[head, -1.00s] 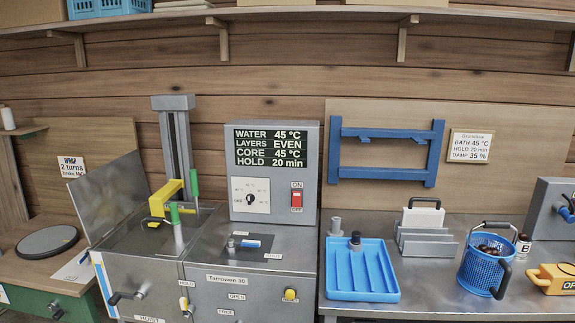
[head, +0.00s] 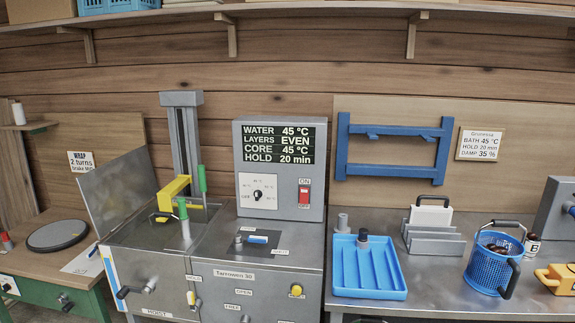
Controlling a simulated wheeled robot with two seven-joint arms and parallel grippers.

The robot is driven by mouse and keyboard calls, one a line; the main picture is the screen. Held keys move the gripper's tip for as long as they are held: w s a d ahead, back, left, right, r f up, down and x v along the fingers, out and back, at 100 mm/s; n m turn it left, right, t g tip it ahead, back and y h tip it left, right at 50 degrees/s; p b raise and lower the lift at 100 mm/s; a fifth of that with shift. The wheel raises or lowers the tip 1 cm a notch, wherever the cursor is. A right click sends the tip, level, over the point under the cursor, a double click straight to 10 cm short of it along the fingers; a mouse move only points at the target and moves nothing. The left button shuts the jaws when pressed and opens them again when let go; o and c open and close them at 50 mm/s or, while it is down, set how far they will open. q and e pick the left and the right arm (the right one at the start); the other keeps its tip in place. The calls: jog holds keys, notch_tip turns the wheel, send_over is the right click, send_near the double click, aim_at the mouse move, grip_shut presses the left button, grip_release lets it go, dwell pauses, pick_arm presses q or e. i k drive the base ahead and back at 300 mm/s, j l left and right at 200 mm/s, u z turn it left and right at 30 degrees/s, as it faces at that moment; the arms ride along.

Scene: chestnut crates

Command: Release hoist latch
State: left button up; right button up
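The hoist column (head: 184,140) stands behind the steel bath machine, with a yellow hook block (head: 175,190) and green-handled parts (head: 203,180) low over the bath opening (head: 165,232). A crank (head: 130,291) sits on the front panel near the HOIST label (head: 157,314). A small yellow-tipped lever (head: 191,299) is to its right, just below the HOLD label (head: 193,276). The FREE label (head: 231,307) is right of that lever. The lever's exact setting is too small to tell. Neither of my grippers is in view.
The display panel (head: 279,125) reads water 45 °C, layers even, core 45 °C, hold 20 min. A raised lid (head: 115,192) is left of the bath. A blue tray (head: 367,290), a blue basket (head: 487,271) and a round plate (head: 56,236) stand on the neighbouring benches.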

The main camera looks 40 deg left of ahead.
aim_at(192, 301)
jog(key=u, duration=1.75)
